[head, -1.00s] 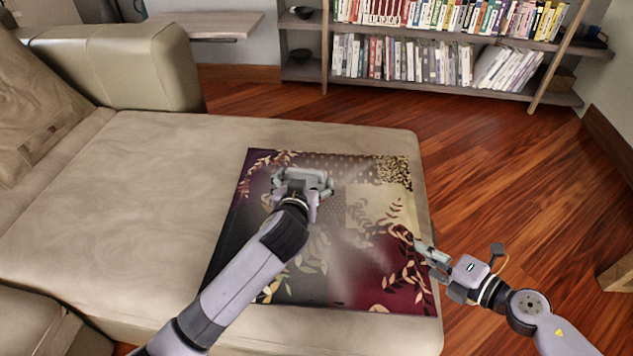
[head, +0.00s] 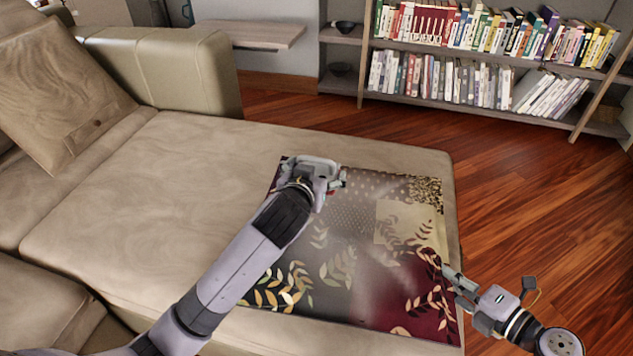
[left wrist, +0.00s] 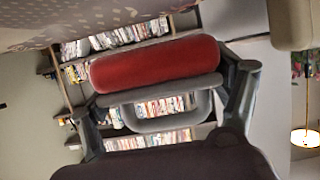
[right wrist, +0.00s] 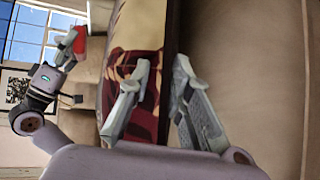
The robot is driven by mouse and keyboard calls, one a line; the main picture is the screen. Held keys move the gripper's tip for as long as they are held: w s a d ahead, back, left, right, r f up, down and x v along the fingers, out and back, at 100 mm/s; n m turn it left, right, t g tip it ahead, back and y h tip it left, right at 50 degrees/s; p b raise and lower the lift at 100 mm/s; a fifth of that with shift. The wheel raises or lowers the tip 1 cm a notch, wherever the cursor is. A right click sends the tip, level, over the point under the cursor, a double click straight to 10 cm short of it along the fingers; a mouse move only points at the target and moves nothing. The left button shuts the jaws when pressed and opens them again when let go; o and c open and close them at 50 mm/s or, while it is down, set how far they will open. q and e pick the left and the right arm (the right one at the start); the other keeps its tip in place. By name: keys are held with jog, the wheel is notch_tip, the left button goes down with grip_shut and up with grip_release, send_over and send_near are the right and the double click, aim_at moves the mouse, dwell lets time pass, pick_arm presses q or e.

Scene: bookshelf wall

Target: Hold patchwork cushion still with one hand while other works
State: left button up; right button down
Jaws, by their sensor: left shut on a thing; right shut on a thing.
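The patchwork cushion (head: 350,300), dark with leaf prints, dotted and cream patches, lies flat on the sofa seat. Pale hazy patches show on its surface. My left gripper (head: 330,182) is over its far left part, shut on a red, rounded object (left wrist: 155,63) that spans between its fingers; it also shows in the right wrist view (right wrist: 79,40). Whether that object touches the cushion I cannot tell. My right gripper (head: 454,278) is at the cushion's right edge, shut on it. In the right wrist view the cushion (right wrist: 145,60) runs between the fingers.
The beige sofa seat (head: 150,180) has free room left of the cushion. A sofa arm (head: 185,70) and back cushion (head: 60,95) stand at the far left. A bookshelf (head: 480,50) stands beyond the open wooden floor (head: 520,190).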

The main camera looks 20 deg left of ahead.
pick_arm(q)
jog(key=shift+r, duration=1.5)
